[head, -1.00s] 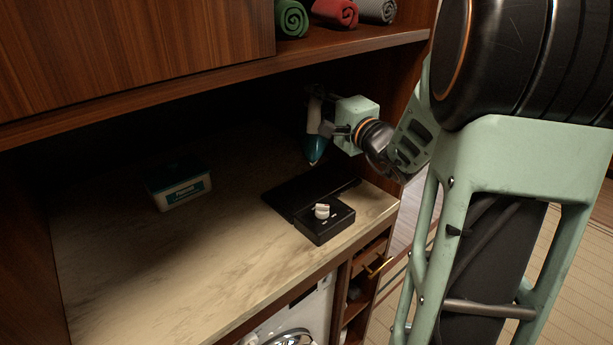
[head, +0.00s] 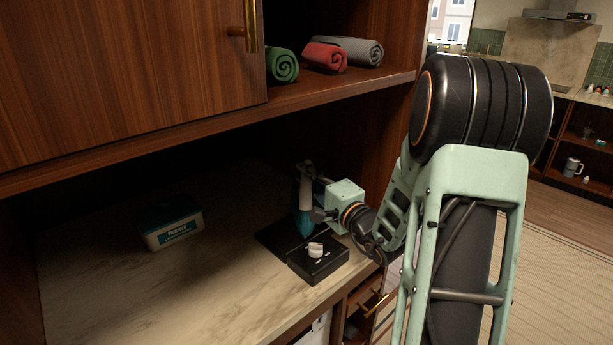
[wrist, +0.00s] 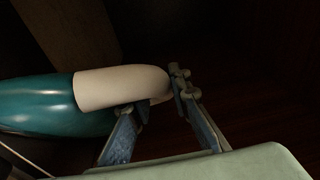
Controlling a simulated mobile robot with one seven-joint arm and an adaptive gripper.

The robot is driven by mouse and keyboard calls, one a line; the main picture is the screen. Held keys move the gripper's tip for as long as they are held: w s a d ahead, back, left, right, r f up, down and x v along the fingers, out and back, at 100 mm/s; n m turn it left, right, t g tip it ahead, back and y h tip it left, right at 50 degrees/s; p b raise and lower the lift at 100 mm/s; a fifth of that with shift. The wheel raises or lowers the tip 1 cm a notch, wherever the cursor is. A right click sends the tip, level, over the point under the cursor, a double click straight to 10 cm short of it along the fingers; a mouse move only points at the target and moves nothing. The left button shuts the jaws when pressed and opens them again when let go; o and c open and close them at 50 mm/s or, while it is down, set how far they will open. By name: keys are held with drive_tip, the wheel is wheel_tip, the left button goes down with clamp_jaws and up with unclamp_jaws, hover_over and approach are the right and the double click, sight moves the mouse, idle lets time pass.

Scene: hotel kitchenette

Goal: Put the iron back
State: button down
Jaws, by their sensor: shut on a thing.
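The iron (head: 304,222) has a teal body and a white part. My gripper (head: 316,212) is shut on it and holds it upright, tip down. In the wrist view the iron (wrist: 38,103) lies across the left, its white end (wrist: 120,88) at the gripper fingers (wrist: 158,110). Below is a black base (head: 318,269) on the counter, a flat plate with a raised block and a white knob (head: 315,249). The iron's tip is over or at the plate; I cannot tell whether it touches.
A teal and white box (head: 172,224) stands on the counter (head: 130,285) to the left, with clear room between. A shelf (head: 345,88) with rolled green, red and grey towels (head: 325,57) hangs above. The side wall is close behind my gripper.

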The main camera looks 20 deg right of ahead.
drive_tip(key=shift+f+b, duration=0.15)
drive_tip(key=shift+b, duration=0.3)
drive_tip(key=c, duration=1.8)
unclamp_jaws()
drive_tip(key=shift+s+r+p, duration=0.1)
drive_tip(key=shift+r+p, duration=0.3)
drive_tip(key=shift+p, duration=0.15)
drive_tip(key=b+v, duration=0.2)
drive_tip(key=v, duration=0.9)
drive_tip(key=shift+s, duration=0.4)
drive_tip(key=shift+f, duration=0.1)
drive_tip(key=o, duration=1.8)
drive_tip(key=shift+f, duration=0.1)
